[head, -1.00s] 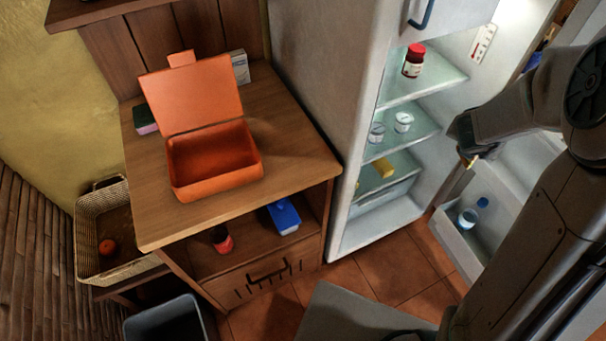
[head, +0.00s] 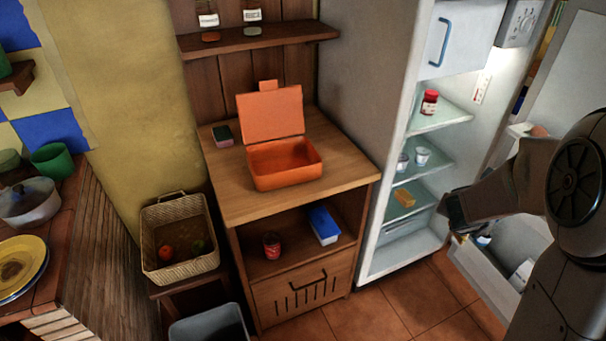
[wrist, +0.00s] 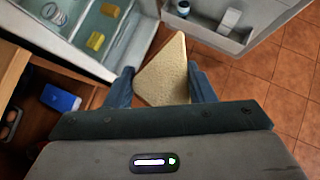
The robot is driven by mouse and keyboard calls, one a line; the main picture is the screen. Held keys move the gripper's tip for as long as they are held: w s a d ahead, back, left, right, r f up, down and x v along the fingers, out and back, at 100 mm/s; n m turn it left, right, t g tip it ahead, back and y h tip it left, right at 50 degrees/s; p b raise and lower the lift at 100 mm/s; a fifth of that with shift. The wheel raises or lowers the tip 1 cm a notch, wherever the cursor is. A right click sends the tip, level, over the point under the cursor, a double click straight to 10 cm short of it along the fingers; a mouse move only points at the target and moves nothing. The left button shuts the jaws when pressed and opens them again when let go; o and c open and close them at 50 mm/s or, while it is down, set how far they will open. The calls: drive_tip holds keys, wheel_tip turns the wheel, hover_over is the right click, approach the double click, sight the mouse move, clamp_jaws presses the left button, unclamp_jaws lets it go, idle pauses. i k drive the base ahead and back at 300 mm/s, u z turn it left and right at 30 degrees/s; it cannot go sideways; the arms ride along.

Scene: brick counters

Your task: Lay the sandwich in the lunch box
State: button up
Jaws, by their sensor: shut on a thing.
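The sandwich (wrist: 165,72), a pale bread triangle, is held between the two fingers of my gripper (wrist: 162,88) in the wrist view. My gripper is shut on it, above the floor in front of the open fridge. In the head view my gripper (head: 452,212) is at the right, by the fridge shelves, and the sandwich is hidden there. The orange lunch box (head: 288,172) stands on the wooden counter with its lid (head: 271,117) raised at the back. The inside that shows looks empty.
The fridge (head: 385,255) stands open between the counter (head: 228,203) and my arm, with its door (head: 480,268) at the right. A basket (head: 180,269) and a grey bin (head: 210,326) stand left of the counter.

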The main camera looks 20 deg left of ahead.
sight(283, 162)
drive_tip(key=u, duration=3.35)
drive_tip(key=k, duration=1.35)
drive_tip(key=z, duration=1.75)
drive_tip(key=i, duration=1.65)
